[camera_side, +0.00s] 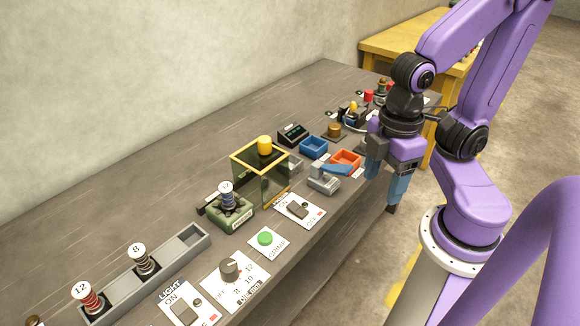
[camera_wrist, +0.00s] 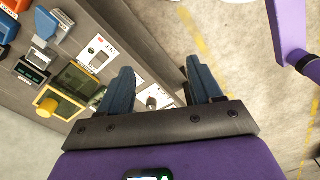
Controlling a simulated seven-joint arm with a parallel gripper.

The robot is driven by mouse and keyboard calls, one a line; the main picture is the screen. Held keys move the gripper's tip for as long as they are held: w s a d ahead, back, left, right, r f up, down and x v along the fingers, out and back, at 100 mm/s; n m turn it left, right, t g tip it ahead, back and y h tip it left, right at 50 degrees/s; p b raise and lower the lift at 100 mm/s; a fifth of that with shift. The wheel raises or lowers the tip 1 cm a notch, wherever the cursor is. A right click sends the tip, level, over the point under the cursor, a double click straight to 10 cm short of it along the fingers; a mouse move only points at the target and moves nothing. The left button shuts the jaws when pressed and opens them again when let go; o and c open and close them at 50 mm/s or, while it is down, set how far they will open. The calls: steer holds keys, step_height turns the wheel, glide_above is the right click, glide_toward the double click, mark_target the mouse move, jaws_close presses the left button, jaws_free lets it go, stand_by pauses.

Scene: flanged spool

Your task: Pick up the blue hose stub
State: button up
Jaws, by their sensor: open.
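I cannot make out a blue hose stub for certain in either view. The blue things on the bench are a small blue tray (camera_side: 313,147) and a blue lever (camera_side: 336,169) on a grey clamp-like device (camera_side: 323,181). In the wrist view the blue tray (camera_wrist: 9,48) and the blue lever (camera_wrist: 62,17) show at the upper left. Whether anything lies in the tray is too small to tell. My gripper (camera_side: 383,192) hangs beside the bench's front edge, with blue fingers. In the wrist view my gripper (camera_wrist: 159,68) is open, with nothing between its fingers.
An orange tray (camera_side: 347,158) lies behind the clamp. A yellow-edged box (camera_side: 262,180) stands left of it. A grey rack (camera_side: 172,262) holds spools 12 (camera_side: 91,299) and 8 (camera_side: 146,262). A green device (camera_side: 228,213) carries another spool. Switch panels line the front edge.

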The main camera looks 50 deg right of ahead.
stand_by(0.3)
steer(key=m, duration=2.5)
glide_above(225, 185)
step_height(225, 185, down, 2)
steer(key=f, duration=0.1)
step_height(225, 185, down, 10)
steer(key=shift+f, duration=0.2)
steer(key=shift+s+f, duration=0.2)
steer(key=shift+f, duration=2.6)
